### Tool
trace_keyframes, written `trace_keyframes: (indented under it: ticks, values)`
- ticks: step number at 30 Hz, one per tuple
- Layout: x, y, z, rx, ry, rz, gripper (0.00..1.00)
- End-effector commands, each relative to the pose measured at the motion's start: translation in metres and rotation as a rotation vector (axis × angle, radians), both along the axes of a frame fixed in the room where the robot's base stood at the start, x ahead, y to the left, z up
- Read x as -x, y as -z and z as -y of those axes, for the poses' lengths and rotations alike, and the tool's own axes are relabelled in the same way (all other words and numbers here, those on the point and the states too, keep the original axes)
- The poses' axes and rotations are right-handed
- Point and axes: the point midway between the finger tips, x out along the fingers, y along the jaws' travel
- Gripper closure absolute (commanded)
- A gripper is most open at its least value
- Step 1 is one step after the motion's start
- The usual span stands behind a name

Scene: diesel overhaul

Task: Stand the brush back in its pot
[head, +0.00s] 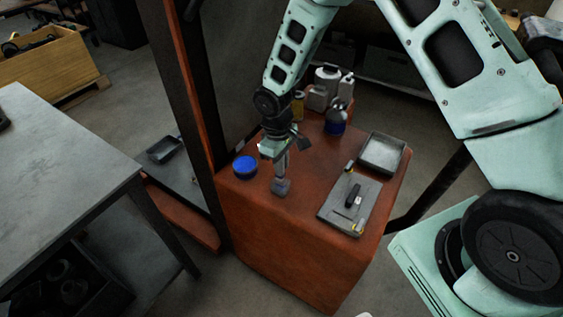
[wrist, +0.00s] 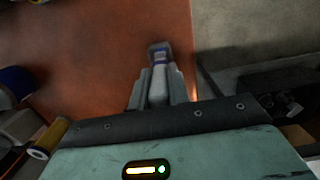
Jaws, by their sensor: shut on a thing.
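My gripper (head: 281,172) points down over the front left part of the red-brown bench top (head: 300,212). In the wrist view, its fingers (wrist: 158,84) are closed on a pale grey piece with a blue and white end, which I take to be the brush (wrist: 158,52). In the head view the brush (head: 281,187) shows as a grey block below the fingers. I cannot tell whether it touches the bench.
A blue-based bottle (head: 336,120) and several pale containers (head: 326,88) stand at the back. A grey tray (head: 382,153) and a flat board with small tools (head: 349,203) lie at the right. A dark upright post (head: 190,100) rises at the bench's left. A grey table (head: 60,165) stands farther left.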

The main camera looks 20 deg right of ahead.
Motion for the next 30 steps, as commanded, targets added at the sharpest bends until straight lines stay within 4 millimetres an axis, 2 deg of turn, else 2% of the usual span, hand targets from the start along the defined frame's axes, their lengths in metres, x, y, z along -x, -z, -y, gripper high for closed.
trace_keyframes:
  ticks: [9,10,12,23,26,30]
  values:
    - [0.000,0.012,0.000,0.000,0.000,0.000,1.00]
    - [0.000,0.011,0.000,0.000,0.000,0.000,0.74]
    - [0.000,0.010,0.000,0.000,0.000,0.000,0.57]
    - [-0.001,0.006,0.000,-0.001,0.000,0.001,0.57]
    - [-0.002,-0.005,-0.001,-0.001,0.001,0.003,0.57]
    - [-0.005,-0.032,-0.002,-0.001,0.002,0.005,0.57]
